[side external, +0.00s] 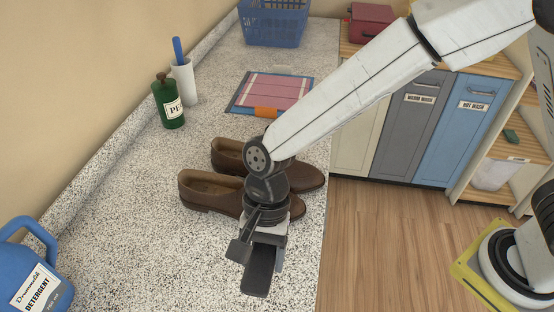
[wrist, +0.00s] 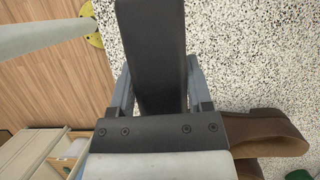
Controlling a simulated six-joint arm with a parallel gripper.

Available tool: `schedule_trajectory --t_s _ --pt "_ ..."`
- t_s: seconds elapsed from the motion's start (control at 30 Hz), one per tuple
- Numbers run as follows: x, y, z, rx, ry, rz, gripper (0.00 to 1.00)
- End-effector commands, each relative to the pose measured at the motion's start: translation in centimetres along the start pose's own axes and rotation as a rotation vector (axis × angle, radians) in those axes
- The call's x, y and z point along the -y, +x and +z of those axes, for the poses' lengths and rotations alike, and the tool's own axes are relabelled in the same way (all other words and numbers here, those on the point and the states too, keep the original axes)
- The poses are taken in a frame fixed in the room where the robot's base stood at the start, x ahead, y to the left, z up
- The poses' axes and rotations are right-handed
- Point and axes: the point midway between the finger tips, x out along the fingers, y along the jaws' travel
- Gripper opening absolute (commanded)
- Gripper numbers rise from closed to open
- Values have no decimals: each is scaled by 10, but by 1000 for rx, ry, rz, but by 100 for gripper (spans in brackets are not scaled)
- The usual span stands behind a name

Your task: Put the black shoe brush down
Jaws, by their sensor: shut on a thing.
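The black shoe brush (side external: 258,273) is in my gripper (side external: 264,249), in front of the brown shoes in the side view. In the wrist view the brush (wrist: 151,50) runs up from between the two grey fingers of my gripper (wrist: 155,92), which are shut on it. The brush is over the speckled countertop (side external: 150,240), near its right edge. I cannot tell whether it touches the surface. Its bristles are not clearly visible.
Two brown shoes (side external: 203,190) lie just behind my gripper. A blue detergent jug (side external: 38,265) stands at the lower left. A green bottle (side external: 168,105), a white cup (side external: 186,85), a pink-and-blue board (side external: 272,92) and a blue basket (side external: 275,22) are farther back. Countertop left of the brush is clear.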

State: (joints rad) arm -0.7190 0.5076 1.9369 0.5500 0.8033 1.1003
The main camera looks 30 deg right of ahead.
Motion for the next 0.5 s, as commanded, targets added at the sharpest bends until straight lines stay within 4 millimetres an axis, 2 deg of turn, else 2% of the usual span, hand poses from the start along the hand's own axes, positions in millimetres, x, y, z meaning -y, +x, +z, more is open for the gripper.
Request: schedule_trajectory --t_s 0.3,0.5 --pt "27 31 -15 0 1 1 17" --pt "37 40 -20 0 0 0 17"
